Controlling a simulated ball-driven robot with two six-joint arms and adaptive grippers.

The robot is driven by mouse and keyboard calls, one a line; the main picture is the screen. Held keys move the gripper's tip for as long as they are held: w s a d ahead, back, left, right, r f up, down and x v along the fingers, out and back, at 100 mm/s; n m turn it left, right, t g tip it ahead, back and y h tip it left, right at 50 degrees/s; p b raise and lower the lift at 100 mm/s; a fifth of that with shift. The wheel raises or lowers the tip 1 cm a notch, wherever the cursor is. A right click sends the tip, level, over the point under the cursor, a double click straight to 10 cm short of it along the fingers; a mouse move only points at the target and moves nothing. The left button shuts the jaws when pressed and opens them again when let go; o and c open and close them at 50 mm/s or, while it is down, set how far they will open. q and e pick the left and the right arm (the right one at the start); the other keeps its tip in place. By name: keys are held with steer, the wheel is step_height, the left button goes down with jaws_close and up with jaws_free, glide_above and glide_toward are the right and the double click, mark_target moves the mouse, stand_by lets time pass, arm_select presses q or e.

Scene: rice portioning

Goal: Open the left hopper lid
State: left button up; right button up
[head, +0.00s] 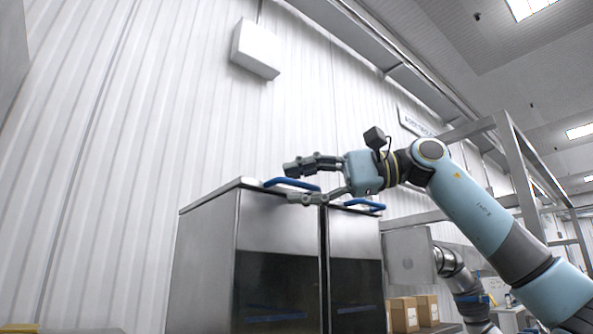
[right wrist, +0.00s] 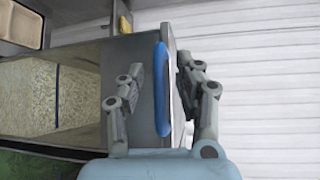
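The left hopper (head: 275,225) is a tall steel box with a dark front window. Its lid (head: 240,183) lies flat on top and looks closed. A blue bar handle (head: 291,184) sits at the lid's front edge. My right gripper (head: 299,183) is open, with one finger above the handle and one below it. In the right wrist view, the blue handle (right wrist: 162,90) stands between the two fingers of the gripper (right wrist: 160,72), with gaps still showing. The fingers hide part of the lid's edge. My left gripper is not in view.
A second hopper (head: 355,255) with its own blue handle (head: 360,204) stands close on the right. Cardboard boxes (head: 404,314) and a grey-and-blue arm (head: 463,281) are at the lower right. Rice (right wrist: 55,97) shows through a window in the wrist view. Space above the lids is clear.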

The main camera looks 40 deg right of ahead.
steer(key=shift+w+a+f, duration=0.1)
steer(key=shift+w+a, duration=0.1)
jaws_close()
stand_by(0.5)
